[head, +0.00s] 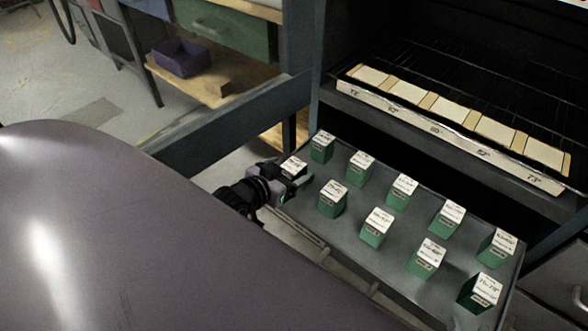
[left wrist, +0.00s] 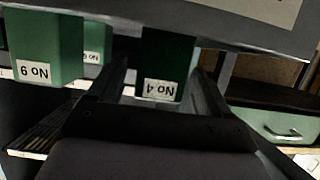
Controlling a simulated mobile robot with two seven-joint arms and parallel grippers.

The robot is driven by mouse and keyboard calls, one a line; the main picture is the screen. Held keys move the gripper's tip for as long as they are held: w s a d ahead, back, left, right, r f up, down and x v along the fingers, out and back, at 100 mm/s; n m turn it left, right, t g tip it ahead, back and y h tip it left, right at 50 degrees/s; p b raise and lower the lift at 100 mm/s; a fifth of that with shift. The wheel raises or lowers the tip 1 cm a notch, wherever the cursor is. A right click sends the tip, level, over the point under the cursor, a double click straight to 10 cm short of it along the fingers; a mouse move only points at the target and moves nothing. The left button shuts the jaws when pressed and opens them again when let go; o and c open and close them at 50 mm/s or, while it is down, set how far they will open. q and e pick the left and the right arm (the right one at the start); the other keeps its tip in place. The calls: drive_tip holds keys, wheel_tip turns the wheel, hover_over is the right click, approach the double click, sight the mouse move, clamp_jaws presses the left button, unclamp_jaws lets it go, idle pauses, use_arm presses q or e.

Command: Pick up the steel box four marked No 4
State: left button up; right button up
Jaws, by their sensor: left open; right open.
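The steel box four (left wrist: 166,68) is a small green box whose white label reads No 4, upside down in the left wrist view. It stands between the two open fingers of my left gripper (left wrist: 164,88), with a gap visible beside it. In the head view, my left gripper (head: 290,184) is at the tray's left corner. The white top of the box there (head: 293,167) shows just beyond the gripper, which hides most of its green side. I cannot tell whether the fingers touch it. My right gripper is in neither view.
Several similar green boxes stand in rows on the grey tray (head: 290,224); the one marked No 9 (left wrist: 42,50) is close beside box four. A dark rack with a labelled white strip (head: 440,133) stands behind. A dark rail (head: 232,128) runs left of the tray.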

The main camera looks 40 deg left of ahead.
use_arm(q)
drive_tip(key=shift+b+x, duration=0.4)
drive_tip(key=shift+x, duration=1.1)
use_arm(e)
drive_tip(key=shift+w+a+f, duration=0.15)
drive_tip(key=shift+w+a, duration=0.1)
drive_tip(key=shift+a, duration=0.2)
use_arm(q)
drive_tip(key=shift+r, duration=0.15)
drive_tip(key=c, duration=1.3)
